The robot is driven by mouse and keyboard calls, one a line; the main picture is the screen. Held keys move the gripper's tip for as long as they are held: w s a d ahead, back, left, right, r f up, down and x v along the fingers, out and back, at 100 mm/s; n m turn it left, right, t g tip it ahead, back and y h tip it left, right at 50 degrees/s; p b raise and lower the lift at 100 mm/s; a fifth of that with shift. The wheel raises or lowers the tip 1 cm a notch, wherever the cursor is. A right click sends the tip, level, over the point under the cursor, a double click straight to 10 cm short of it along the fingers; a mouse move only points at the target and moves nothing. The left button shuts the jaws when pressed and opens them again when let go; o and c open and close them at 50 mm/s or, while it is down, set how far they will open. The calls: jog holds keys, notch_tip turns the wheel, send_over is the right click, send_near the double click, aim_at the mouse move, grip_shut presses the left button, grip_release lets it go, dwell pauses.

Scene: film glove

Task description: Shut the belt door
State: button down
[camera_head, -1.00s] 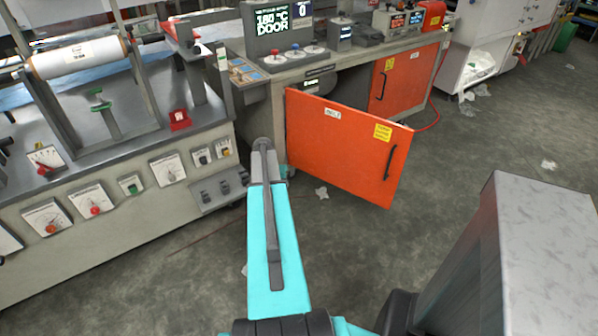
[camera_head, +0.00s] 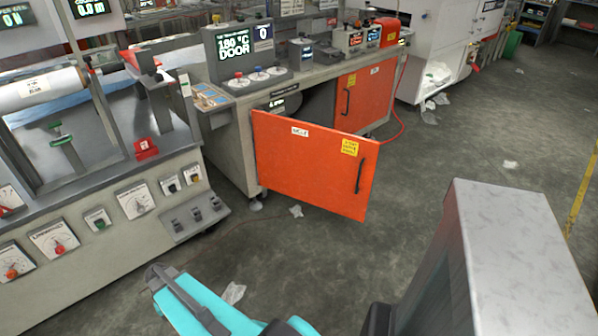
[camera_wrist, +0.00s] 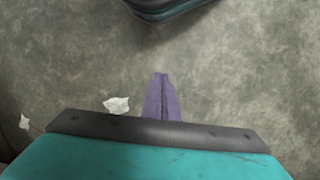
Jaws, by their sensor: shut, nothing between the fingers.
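An orange door (camera_head: 312,172) stands swung open from the grey machine bench in the head view. Its left edge is at the bench and its free right edge juts out over the floor. It has a small white label, too small to read surely, a yellow sticker and a black upright handle (camera_head: 360,176) near the free edge. My gripper (camera_wrist: 161,78) shows in the wrist view, its fingers together and empty above bare floor. No door shows in that view. In the head view my teal arm is low at the bottom, apart from the door, and the fingers cannot be made out.
A second orange door (camera_head: 358,98) farther right sits closed in the bench. A display (camera_head: 240,50) on top reads 180 °C DOOR. A red cable (camera_head: 397,125) and white scraps (camera_head: 296,211) lie on the floor.

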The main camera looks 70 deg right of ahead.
jog(key=s+a+f+n+g, duration=0.1)
jog(key=s+a+f+n, duration=0.1)
jog(key=s+a, duration=0.5)
jog(key=s+a+f+n+g, duration=0.1)
jog(key=s+a+n, duration=0.3)
jog(key=s+a, duration=0.4)
jog(key=a, duration=0.6)
jog(key=shift+f+n+g+h, duration=0.3)
jog(key=shift+f+n+g, duration=0.05)
jog(key=shift+n+g, duration=0.05)
jog(key=shift+s, duration=0.1)
jog(key=shift+a, duration=0.15)
